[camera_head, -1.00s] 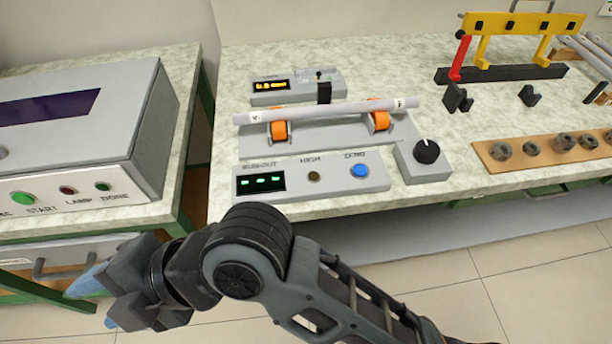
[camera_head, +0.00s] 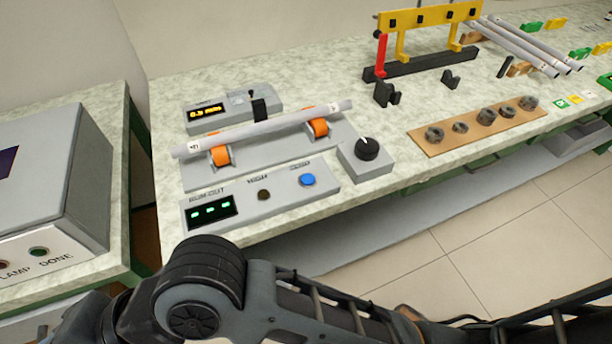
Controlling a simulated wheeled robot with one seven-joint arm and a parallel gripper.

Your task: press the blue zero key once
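The blue zero key (camera_head: 307,180) is a round button at the right end of the grey run-out box (camera_head: 285,197), near the front edge of the bench. The label above the key is blurred. On the same box, a green-lit display (camera_head: 211,210) sits at the left and a dark round lamp (camera_head: 263,194) marked HIGH in the middle. My arm crosses the bottom of the picture, in front of and below the box. My gripper's fingers are outside the picture, and nothing of mine touches the key.
Behind the box, a grey rod (camera_head: 265,130) lies across orange rollers (camera_head: 220,156). A black knob (camera_head: 367,148) on a grey box stands right of the key. A grey machine (camera_head: 60,160) stands left.

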